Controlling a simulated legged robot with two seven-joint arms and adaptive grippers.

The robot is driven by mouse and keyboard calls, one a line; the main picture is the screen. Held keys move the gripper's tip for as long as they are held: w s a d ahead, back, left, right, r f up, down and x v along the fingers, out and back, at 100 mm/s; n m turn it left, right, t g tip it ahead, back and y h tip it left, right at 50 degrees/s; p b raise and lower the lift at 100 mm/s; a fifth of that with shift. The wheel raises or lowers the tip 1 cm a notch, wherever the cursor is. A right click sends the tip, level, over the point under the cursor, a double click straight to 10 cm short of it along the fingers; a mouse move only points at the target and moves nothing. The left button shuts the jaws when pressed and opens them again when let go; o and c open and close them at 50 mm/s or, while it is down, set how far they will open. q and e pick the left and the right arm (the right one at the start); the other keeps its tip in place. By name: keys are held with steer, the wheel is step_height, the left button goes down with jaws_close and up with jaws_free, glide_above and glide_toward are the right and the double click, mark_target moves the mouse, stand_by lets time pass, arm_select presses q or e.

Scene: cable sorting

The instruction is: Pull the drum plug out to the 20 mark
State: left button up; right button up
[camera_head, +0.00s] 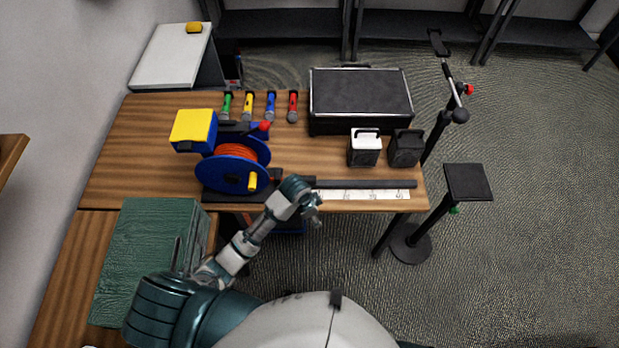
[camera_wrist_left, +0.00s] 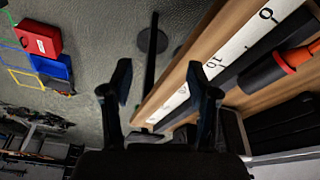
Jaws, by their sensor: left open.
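The blue drum (camera_head: 232,172) with orange cable (camera_head: 236,150) wound on it stands near the table's front edge. The black plug (camera_wrist_left: 262,78) shows at the right of the left wrist view, with an orange part behind it. It lies along a dark rail near the ruler's 0 end. The white ruler strip (camera_head: 362,195) runs along the front edge; it also shows in the left wrist view (camera_wrist_left: 229,52). My left gripper (camera_wrist_left: 160,80) is open and empty, apart from the plug. In the head view it (camera_head: 316,208) is by the front edge, near the ruler's left end. My right gripper is not seen.
A black case (camera_head: 360,95), a white box (camera_head: 364,147) and a dark box (camera_head: 405,148) stand behind the ruler. Several coloured connectors (camera_head: 270,107) line the back. A black stand (camera_head: 467,182) is right of the table. A green box (camera_head: 147,260) sits at front left.

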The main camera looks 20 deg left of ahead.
arm_select(q)
steer(key=w+a+r+m+g+y, duration=0.1)
steer(key=w+a+r+m, duration=0.15)
steer(key=w+r, duration=0.5)
step_height(320, 180, up, 6)
steer(key=m+y, duration=0.1)
steer(key=m, duration=0.1)
glide_above(308, 178)
steer(key=shift+g, duration=0.3)
steer(key=f, duration=1.6)
steer(key=shift+a+f, duration=0.2)
steer(key=shift+f, duration=0.1)
steer(key=shift+d+f, duration=0.15)
steer(key=shift+f, duration=0.25)
steer(key=shift+d, duration=0.1)
steer(key=c, duration=0.4)
jaws_close()
